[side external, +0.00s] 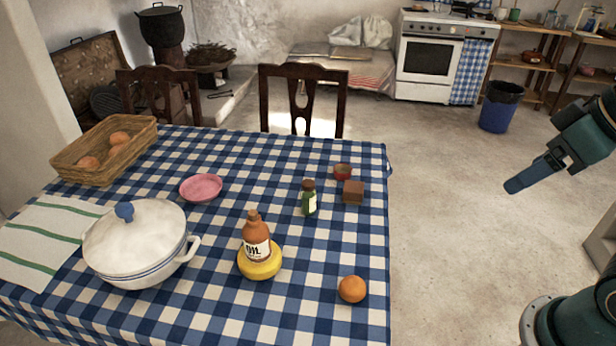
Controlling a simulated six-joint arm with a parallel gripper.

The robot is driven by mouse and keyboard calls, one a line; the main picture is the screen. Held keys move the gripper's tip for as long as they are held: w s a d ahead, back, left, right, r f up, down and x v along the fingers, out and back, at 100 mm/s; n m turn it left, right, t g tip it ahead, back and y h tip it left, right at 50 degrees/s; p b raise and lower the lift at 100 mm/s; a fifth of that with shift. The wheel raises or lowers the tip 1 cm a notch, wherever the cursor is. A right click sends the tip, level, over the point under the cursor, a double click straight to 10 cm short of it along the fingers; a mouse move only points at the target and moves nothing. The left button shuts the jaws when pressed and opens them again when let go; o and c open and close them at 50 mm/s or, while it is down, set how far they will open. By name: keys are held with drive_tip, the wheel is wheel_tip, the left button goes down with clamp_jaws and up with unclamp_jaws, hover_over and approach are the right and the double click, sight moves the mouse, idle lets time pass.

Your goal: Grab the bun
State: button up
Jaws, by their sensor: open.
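Two round brown things that look like buns lie in the wicker basket (105,172) at the table's left back: one bun (88,162) at the near left, the other bun (120,137) farther back. Both are partly hidden by the basket's rim. A round orange thing (352,289) lies on the cloth at the front right; it looks more like an orange than a bun. My gripper (515,186) is open and empty, in the air right of the table, far from the basket. Its fingers overlap in this view.
Chairs stand behind.

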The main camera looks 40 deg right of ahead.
drive_tip(key=shift+o, duration=0.4)
drive_tip(key=shift+w, duration=0.15)
drive_tip(key=w+a+f+m+g+y, duration=0.1)
drive_tip(key=w+a+f+m+g, duration=0.15)
drive_tip(key=w, duration=0.35)
drive_tip(key=w+a+f+m+g, duration=0.1)
drive_tip(key=w+a+f+m, duration=0.25)
drive_tip(key=w, duration=0.25)
drive_tip(key=w+a+f+m+g, duration=0.1)
drive_tip(key=w+a+f+m, duration=0.1)
drive_tip(key=f, duration=0.5)
drive_tip(key=w+a+f+m+g, duration=0.1)
drive_tip(key=w+a+f+m, duration=0.2)
drive_tip(key=a+f+m, duration=0.2)
wheel_tip(320, 180, down, 2)
drive_tip(key=shift+w+f+m+g, duration=0.1)
drive_tip(key=shift+w+m+g, duration=0.2)
drive_tip(key=shift+g, duration=0.05)
hover_over(355, 283)
drive_tip(key=f, duration=0.7)
drive_tip(key=shift+w+d+f, duration=0.1)
drive_tip(key=shift+d+f, duration=0.05)
drive_tip(key=shift+d, duration=0.25)
drive_tip(key=shift+a+f, duration=0.1)
drive_tip(key=shift+f, duration=0.45)
drive_tip(key=shift+f, duration=0.15)
